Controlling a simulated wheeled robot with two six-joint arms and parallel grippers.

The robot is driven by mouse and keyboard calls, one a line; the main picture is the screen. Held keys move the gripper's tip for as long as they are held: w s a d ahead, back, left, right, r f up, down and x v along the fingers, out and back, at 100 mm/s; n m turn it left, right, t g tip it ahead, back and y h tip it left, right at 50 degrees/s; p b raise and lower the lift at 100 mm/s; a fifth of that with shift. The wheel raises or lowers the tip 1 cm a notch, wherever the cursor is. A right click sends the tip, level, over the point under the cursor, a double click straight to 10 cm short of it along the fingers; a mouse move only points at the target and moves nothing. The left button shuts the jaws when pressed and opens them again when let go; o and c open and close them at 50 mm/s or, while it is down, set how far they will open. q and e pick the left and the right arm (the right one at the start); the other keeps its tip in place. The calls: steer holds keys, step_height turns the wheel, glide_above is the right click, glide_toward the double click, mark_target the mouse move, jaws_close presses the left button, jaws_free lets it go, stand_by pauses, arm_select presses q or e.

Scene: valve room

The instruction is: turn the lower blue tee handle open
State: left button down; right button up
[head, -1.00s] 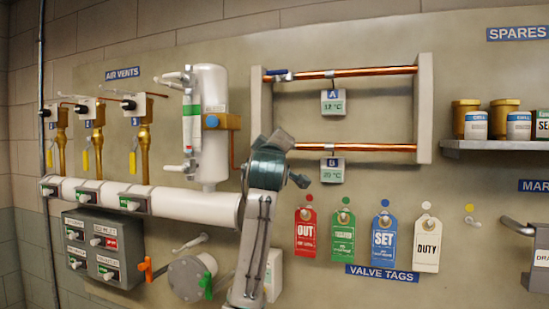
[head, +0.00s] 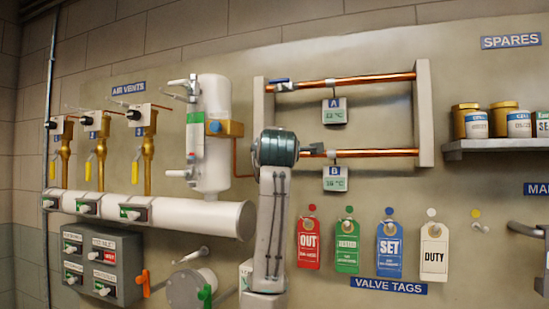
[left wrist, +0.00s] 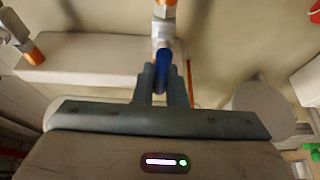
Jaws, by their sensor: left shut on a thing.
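The lower copper pipe (head: 375,153) runs across the wall frame in the head view. Its valve and tee handle are hidden there behind my left wrist. In the left wrist view, the blue tee handle (left wrist: 162,78) stands between the fingers of my left gripper (left wrist: 163,84), which is shut on it. The silver valve body (left wrist: 162,32) is just beyond the fingertips. In the head view, my left gripper (head: 312,150) is mostly hidden by the wrist, close to the lower pipe. My right gripper is in neither view.
The upper copper pipe (head: 370,80) has its own blue-handled valve (head: 283,83). Tag B (head: 337,178) hangs under the lower pipe, close to my gripper. A white tank (head: 212,160) stands left of the frame. Several valve tags (head: 347,245) hang below.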

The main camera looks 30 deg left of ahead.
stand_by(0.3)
arm_select(q)
steer(key=c, duration=1.6)
jaws_free()
steer(key=shift+o, duration=0.6)
steer(key=shift+s, duration=0.1)
steer(key=b+v, duration=0.4)
steer(key=v, duration=0.6)
steer(key=shift+s+d, duration=0.2)
steer(key=shift+s, duration=0.05)
